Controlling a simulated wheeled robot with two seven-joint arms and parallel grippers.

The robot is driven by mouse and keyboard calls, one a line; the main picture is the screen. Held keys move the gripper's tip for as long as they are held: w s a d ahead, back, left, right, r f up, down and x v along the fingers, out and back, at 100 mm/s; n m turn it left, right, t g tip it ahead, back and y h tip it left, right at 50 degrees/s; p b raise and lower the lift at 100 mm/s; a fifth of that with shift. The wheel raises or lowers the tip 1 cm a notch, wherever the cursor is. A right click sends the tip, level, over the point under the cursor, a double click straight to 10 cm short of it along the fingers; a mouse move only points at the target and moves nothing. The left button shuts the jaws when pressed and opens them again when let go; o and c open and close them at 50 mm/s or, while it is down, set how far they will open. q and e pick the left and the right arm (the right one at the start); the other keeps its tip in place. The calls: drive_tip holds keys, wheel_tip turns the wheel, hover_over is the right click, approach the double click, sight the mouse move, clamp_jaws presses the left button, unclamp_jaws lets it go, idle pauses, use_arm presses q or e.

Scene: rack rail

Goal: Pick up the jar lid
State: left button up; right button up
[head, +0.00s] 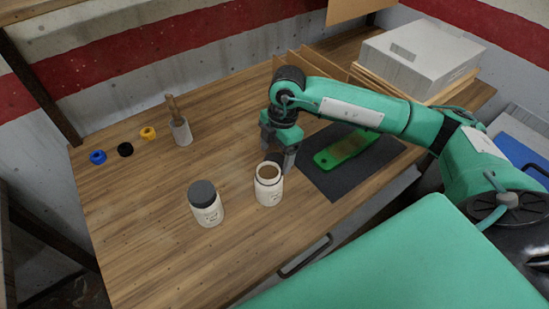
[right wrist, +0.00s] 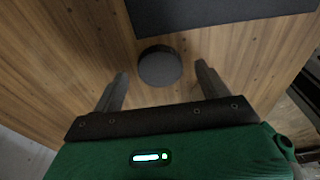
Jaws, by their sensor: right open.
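The jar lid is a dark, round disc (right wrist: 160,67) lying flat on the wooden table in the right wrist view. It sits between and just beyond the two fingers of my right gripper (right wrist: 162,75), with wood showing on both sides. In the head view my right gripper (head: 277,156) points down over the table behind an open white jar (head: 268,190). It is open and empty. The lid is mostly hidden there by the fingers and jar. My left gripper is not in view.
A white jar with a dark lid on (head: 206,207) stands left of the open jar. A dark mat (head: 335,184) with a green piece (head: 342,151) lies right. A grey holder (head: 181,132) and small coloured rings (head: 125,149) stand at the left. A grey box (head: 420,55) is behind.

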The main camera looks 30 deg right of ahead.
drive_tip(key=shift+f, duration=0.55)
drive_tip(key=c, duration=1)
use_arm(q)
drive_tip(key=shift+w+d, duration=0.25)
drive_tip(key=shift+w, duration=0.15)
use_arm(e)
drive_tip(key=shift+c, duration=0.2)
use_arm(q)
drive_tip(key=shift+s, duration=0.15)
